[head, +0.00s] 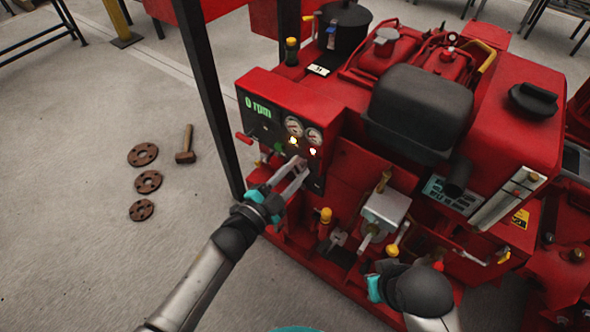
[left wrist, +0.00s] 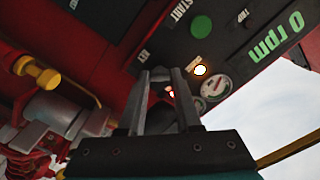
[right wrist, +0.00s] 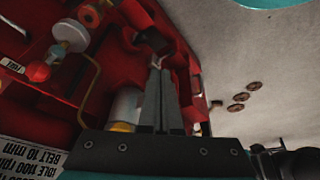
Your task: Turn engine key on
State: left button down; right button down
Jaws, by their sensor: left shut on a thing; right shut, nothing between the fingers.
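The engine control panel (head: 266,122) is a dark face on a red box with a green "0 rpm" display. My left gripper (head: 299,166) reaches its lower right part, below the gauges. In the left wrist view the left fingers (left wrist: 161,74) close at the panel beside the "KEY" label (left wrist: 144,55). They are shut on a small grey piece there, apparently the engine key, mostly hidden by the fingertips. Its turn angle cannot be told. My right gripper, seen in the right wrist view (right wrist: 161,72), is shut and empty near the red engine frame.
The panel carries a green button (left wrist: 201,27), two gauges and lit lamps. A dark post (head: 207,85) stands left of the panel. Rusty discs (head: 148,181) and a hammer (head: 186,146) lie on the floor at left. A metal box (head: 385,208) with fittings is near the right gripper.

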jog(key=shift+s, duration=0.1)
dwell(0.3)
pick_arm(q)
jog(key=c, duration=0.6)
grip_release()
jog(key=p+v, duration=0.4)
jog(key=v, duration=1.1)
pick_arm(e)
jog(key=s+f+g, duration=0.1)
jog(key=s+f, duration=0.2)
jog(key=f, duration=0.5)
jog(key=shift+d+f+g, duration=0.2)
jog(key=shift+d+g, duration=0.1)
pick_arm(q)
jog(key=shift+s+a, duration=0.1)
